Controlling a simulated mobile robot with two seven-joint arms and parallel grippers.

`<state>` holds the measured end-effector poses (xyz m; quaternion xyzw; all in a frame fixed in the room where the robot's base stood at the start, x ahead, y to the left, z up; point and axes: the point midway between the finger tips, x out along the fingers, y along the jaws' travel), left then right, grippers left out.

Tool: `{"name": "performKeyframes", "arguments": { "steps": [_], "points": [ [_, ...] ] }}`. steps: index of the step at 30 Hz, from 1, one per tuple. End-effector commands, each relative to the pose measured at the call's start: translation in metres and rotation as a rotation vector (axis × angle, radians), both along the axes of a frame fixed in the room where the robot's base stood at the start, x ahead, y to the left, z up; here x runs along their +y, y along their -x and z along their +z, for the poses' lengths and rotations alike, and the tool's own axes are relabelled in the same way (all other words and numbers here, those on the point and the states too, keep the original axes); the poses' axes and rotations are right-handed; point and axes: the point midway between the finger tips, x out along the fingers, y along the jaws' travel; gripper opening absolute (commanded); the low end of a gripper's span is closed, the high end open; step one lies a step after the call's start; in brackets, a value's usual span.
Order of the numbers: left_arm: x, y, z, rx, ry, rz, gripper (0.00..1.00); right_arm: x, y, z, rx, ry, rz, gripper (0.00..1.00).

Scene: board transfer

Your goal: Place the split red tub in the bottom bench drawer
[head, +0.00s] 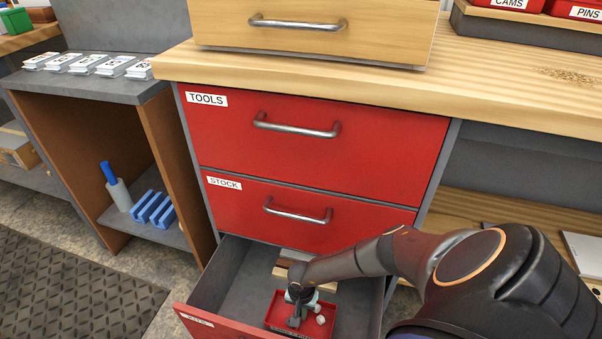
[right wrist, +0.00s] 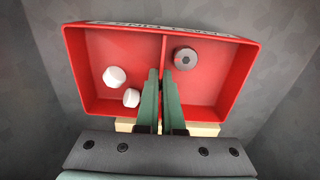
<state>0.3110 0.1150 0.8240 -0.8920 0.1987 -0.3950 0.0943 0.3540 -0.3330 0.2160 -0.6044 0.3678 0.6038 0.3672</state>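The split red tub (head: 274,312) is inside the open bottom drawer (head: 232,278), low within its walls. In the right wrist view the tub (right wrist: 215,40) has a central divider, two white pieces (right wrist: 114,77) in the left compartment and a grey ring-shaped piece (right wrist: 185,58) in the right. My right gripper (head: 297,318) reaches down into the drawer. Its green fingers (right wrist: 161,76) stand on both sides of the divider, closed on it. I cannot tell whether the tub touches the drawer floor. My left gripper is not in view.
A wooden block (head: 283,272) lies in the drawer behind the tub. The red TOOLS drawer (head: 310,150) and STOCK drawer (head: 300,212) above are shut. A wooden drawer unit (head: 310,40) stands on the bench top. My right arm crosses the lower right.

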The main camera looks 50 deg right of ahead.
Motion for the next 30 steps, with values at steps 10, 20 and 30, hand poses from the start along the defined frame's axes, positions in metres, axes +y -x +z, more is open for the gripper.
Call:
{"name": "performKeyframes", "arguments": {
  "steps": [10,20,30],
  "points": [
    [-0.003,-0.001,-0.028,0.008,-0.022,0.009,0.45,0.000,0.000,-0.035,0.000,0.000,-0.001,0.00],
    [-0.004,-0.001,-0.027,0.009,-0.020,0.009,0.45,0.000,0.000,-0.036,0.000,-0.001,0.001,0.10],
    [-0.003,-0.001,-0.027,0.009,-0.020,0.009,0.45,0.000,0.000,-0.036,0.000,0.000,0.000,0.34]
  ]
}}
